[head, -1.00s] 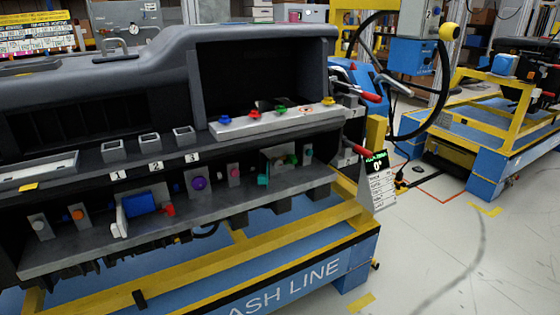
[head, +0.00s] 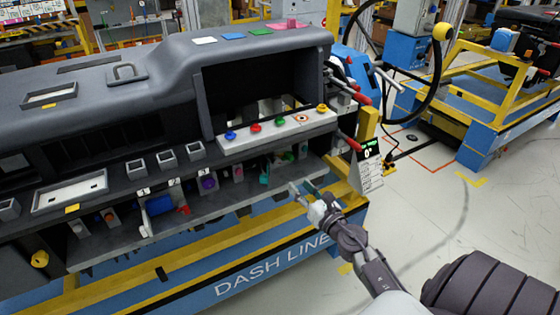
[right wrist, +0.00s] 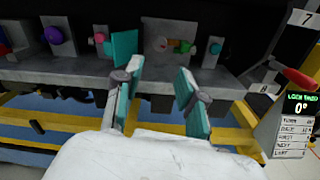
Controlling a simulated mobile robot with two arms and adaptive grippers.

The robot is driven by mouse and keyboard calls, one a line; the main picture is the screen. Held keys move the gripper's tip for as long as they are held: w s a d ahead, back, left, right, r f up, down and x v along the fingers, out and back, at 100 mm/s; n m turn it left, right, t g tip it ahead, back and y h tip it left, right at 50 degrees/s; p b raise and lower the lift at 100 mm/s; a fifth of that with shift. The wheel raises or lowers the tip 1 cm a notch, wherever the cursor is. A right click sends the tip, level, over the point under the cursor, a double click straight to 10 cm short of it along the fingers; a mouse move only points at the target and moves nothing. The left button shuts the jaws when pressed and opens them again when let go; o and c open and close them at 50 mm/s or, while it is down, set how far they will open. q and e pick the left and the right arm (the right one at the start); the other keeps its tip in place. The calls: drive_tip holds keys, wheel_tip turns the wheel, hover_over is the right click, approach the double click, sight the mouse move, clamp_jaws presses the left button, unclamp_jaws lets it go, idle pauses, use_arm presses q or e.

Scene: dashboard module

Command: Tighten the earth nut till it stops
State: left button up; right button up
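A small green part (right wrist: 184,46), which may be the earth nut, is on a grey plate on the lower shelf in the right wrist view. A reddish mark shows to its left. In the head view the green part (head: 289,156) is small and partly in shadow, so its shape is unclear. My right gripper (head: 305,188) is in front of the shelf's right end, apart from it. In the right wrist view this gripper (right wrist: 157,78) has its teal-padded fingers apart with nothing between them. My left gripper is not in view.
Red-handled levers (head: 350,142) stick out at the right end. A display (right wrist: 298,106) there reads 0°. Clear floor (head: 430,215) lies to the right.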

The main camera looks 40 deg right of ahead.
sight(278, 163)
drive_tip(key=w, duration=0.8)
drive_tip(key=w+d, duration=0.1)
drive_tip(key=w, duration=0.3)
drive_tip(key=shift+w+d, duration=0.1)
clamp_jaws()
